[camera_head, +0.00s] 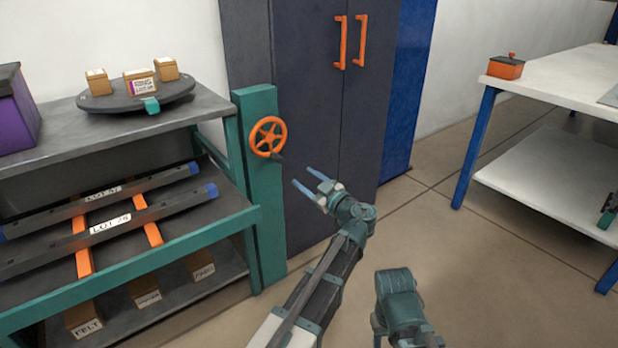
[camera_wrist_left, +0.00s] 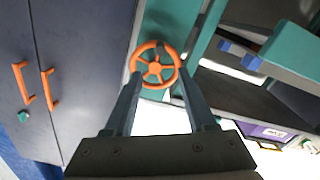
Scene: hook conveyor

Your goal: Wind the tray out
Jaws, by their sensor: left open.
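An orange handwheel (camera_head: 268,136) with spokes and a small dark crank handle sits on a teal post (camera_head: 259,190) at the rack's right end. It also shows in the left wrist view (camera_wrist_left: 155,66), framed between my fingers. My left gripper (camera_head: 309,180) is open and empty, below and right of the wheel in the head view and apart from it. A dark round tray-like plate (camera_head: 112,101) with a teal tab and several small boxes rests on the rack's top shelf. I cannot tell whether this is the task's tray.
The rack's middle level holds long dark bars (camera_head: 110,221) with lot labels over orange strips; boxes stand below. A dark cabinet (camera_head: 320,100) with orange handles stands behind my left gripper. A white table (camera_head: 560,85) with an orange box (camera_head: 506,68) is at right. Floor between is clear.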

